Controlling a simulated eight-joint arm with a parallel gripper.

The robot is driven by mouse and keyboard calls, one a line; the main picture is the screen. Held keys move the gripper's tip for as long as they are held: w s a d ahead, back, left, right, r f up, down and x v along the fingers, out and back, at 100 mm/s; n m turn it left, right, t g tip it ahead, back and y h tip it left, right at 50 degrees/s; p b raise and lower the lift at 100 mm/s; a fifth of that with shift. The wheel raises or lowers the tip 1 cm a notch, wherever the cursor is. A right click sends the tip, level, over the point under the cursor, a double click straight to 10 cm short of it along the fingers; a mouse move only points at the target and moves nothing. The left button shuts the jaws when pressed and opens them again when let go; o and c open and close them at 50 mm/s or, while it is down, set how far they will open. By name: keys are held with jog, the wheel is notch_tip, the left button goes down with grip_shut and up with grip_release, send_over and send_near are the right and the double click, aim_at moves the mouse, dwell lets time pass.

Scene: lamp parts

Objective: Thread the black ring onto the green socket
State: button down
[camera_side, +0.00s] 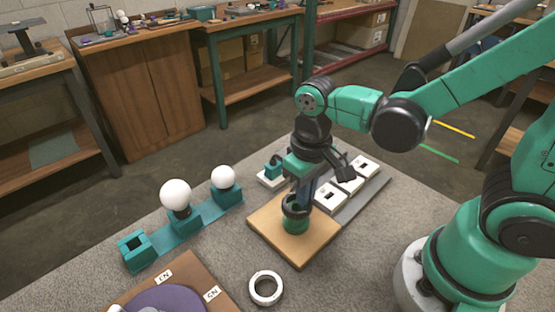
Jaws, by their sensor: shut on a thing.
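The green socket (295,226) stands upright on a square wooden board (268,228) in the middle of the table. The black ring (293,210) is at the top of the green socket, below my gripper. My gripper (297,198) points down over the socket and is shut on the black ring. The fingers partly hide the ring, so I cannot tell how far it sits around the socket.
Two white bulbs (176,194) stand in a teal rack (203,218) at the left. A white ring (266,288) lies at the front. White blocks with dark slots (329,198) lie on a grey strip behind the board. A brown board with a purple disc (165,299) is at the front left.

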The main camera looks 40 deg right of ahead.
jog(key=shift+f, duration=0.1)
jog(key=m, duration=0.3)
jog(key=shift+s+a+m, duration=0.1)
jog(key=shift+s+m, duration=0.2)
jog(key=m, duration=0.3)
jog(key=shift+s+a, duration=0.15)
jog(key=shift+s, duration=0.15)
jog(key=shift+m, duration=0.3)
jog(key=m, duration=0.4)
jog(key=s+m, duration=0.1)
jog(key=m, duration=0.1)
jog(key=shift+a+f+m, duration=0.1)
jog(key=shift+a+m, duration=0.2)
jog(key=shift+a, duration=0.1)
jog(key=m, duration=0.3)
jog(key=a+m, duration=0.1)
jog(key=m, duration=0.2)
jog(key=shift+s+m, duration=0.1)
jog(key=shift+m, duration=0.3)
